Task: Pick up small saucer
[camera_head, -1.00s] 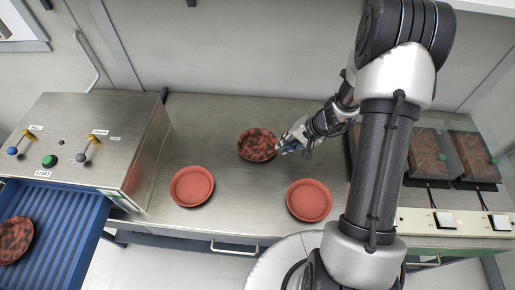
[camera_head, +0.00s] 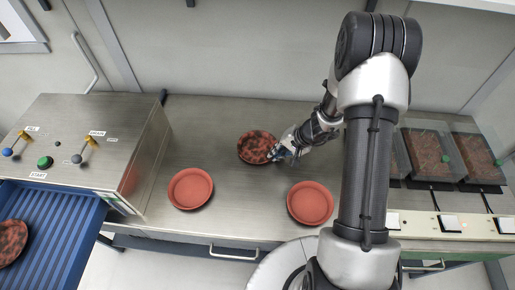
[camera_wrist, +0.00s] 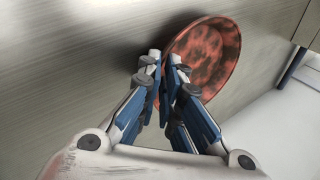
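A dark mottled red saucer (camera_head: 257,146) lies flat on the metal worktop. In the wrist view this saucer (camera_wrist: 212,52) is at the upper middle, its near rim at the fingers. My gripper (camera_head: 277,154) is at the saucer's right rim. In the wrist view my gripper (camera_wrist: 165,66) has its fingertips close together, with the rim between or right beside them. I cannot tell whether they grip it. Two plain red saucers stand nearer the front edge, a left one (camera_head: 190,189) and a right one (camera_head: 310,203). The pictures do not settle which is the small saucer.
A metal control box (camera_head: 90,140) with knobs stands at the left, above a blue ribbed tray (camera_head: 62,235) holding another mottled saucer (camera_head: 10,240). Clear-lidded soil containers (camera_head: 428,155) and a strip with white switches (camera_head: 450,222) are at the right. The worktop between the saucers is clear.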

